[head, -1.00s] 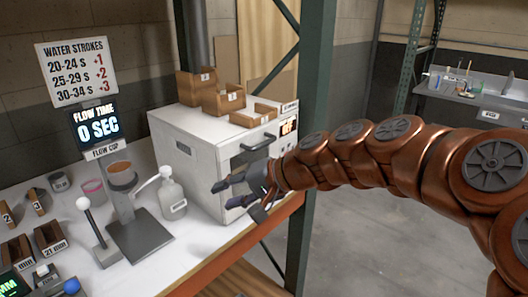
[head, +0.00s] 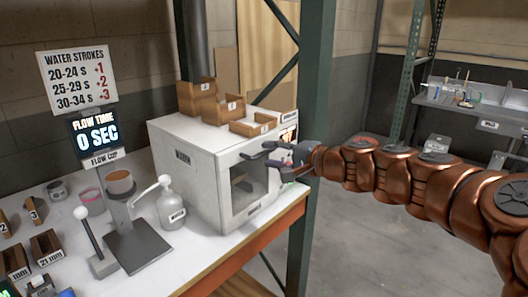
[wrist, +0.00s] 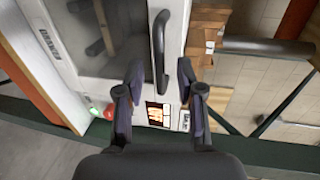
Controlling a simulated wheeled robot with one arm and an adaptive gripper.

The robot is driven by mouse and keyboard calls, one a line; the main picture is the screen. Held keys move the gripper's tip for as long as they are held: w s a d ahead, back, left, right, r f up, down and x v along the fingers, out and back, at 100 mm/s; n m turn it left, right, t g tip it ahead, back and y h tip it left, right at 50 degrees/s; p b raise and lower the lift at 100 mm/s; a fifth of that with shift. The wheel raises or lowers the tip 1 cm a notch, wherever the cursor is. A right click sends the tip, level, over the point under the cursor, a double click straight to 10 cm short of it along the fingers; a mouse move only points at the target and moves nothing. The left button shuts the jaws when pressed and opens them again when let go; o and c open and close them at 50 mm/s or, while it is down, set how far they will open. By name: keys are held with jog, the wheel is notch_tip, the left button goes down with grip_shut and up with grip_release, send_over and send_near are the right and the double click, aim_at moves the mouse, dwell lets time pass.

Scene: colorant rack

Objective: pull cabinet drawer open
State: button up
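A white box-shaped cabinet (head: 190,165) stands on the bench in the head view. Its front has a windowed panel (head: 248,183) that looks shut; no separate drawer can be made out. In the wrist view, the panel's dark bar handle (wrist: 158,40) lies between the fingers of my gripper (wrist: 160,70), with a gap on both sides. My gripper is open and empty. In the head view my gripper (head: 267,153) is at the upper part of the cabinet front and partly hides the handle there.
Wooden bins (head: 222,108) sit on the cabinet. A green rack post (head: 318,100) stands close behind my gripper. A lit display (wrist: 157,113) is beside the handle. A pump bottle (head: 171,210) and flow cup stand (head: 121,182) are left. The floor at right is clear.

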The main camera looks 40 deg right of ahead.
aim_at(266, 153)
jog(key=shift+x, duration=1.55)
jog(key=shift+c, duration=0.2)
grip_shut()
